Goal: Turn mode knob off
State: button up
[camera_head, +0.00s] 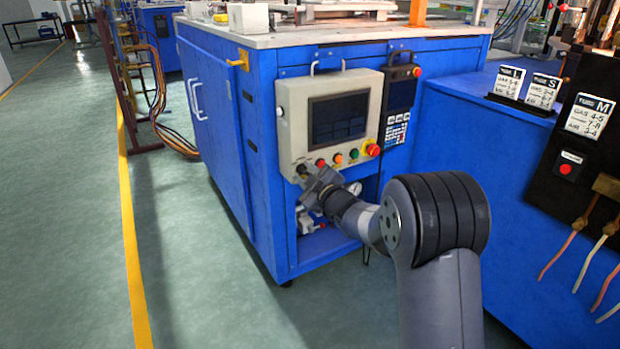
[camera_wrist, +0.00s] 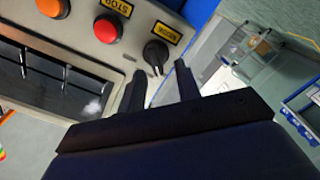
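The mode knob (camera_wrist: 155,54) is a black rotary knob beside a yellow MODE label (camera_wrist: 166,33) in the wrist view. Its pointer ridge runs roughly toward my gripper in that picture. My gripper (camera_wrist: 160,70) is open, with one dark finger on each side of the knob's lower end. I cannot tell whether either finger touches it. In the head view my gripper (camera_head: 308,179) is at the lower left corner of the beige control panel (camera_head: 292,112), and it largely hides the knob there.
A red STOP button (camera_wrist: 108,28) and an orange button (camera_wrist: 52,7) sit beside the knob. A large red button (camera_head: 373,149) is at the panel's right end. Below the panel is an open blue recess with a gauge (camera_head: 355,188). Floor on the left is clear.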

jog(key=p+v, duration=0.2)
jog(key=v, duration=0.8)
jog(key=shift+s+d, duration=0.25)
jog(key=shift+s, duration=0.05)
jog(key=shift+w+a, duration=0.1)
jog(key=b+x, duration=0.2)
jog(key=x, duration=0.8)
jog(key=shift+a, duration=0.1)
jog(key=shift+w+a, duration=0.1)
jog(key=shift+w, duration=0.15)
